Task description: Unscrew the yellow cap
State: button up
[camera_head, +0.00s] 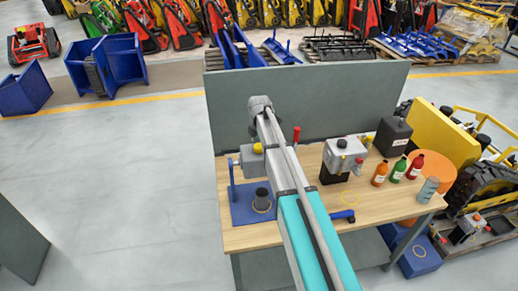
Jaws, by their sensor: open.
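A yellow cap (257,148) sits on top of a grey housing (248,163) at the left of the bench, just left of my arm. The housing's right side is hidden behind my arm. A blue fixture (238,203) with an upright post and a dark cylinder (262,197) stands in front of it. My arm reaches over the bench from the bottom of the picture to a grey joint near the back panel. My gripper cannot be made out; whether it touches the cap does not show.
The wooden bench (240,238) has a dark back panel (372,100). Right of my arm stand a second grey unit (343,158), a dark block (393,137), several bottles, a ribbed cylinder (427,190) and a blue-handled tool (343,215). The floor (130,190) left of the bench is clear.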

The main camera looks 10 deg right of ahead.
jog(key=m, duration=0.5)
jog(key=shift+m, duration=2.3)
jog(key=m, duration=0.4)
jog(key=shift+m, duration=0.4)
jog(key=m, duration=0.5)
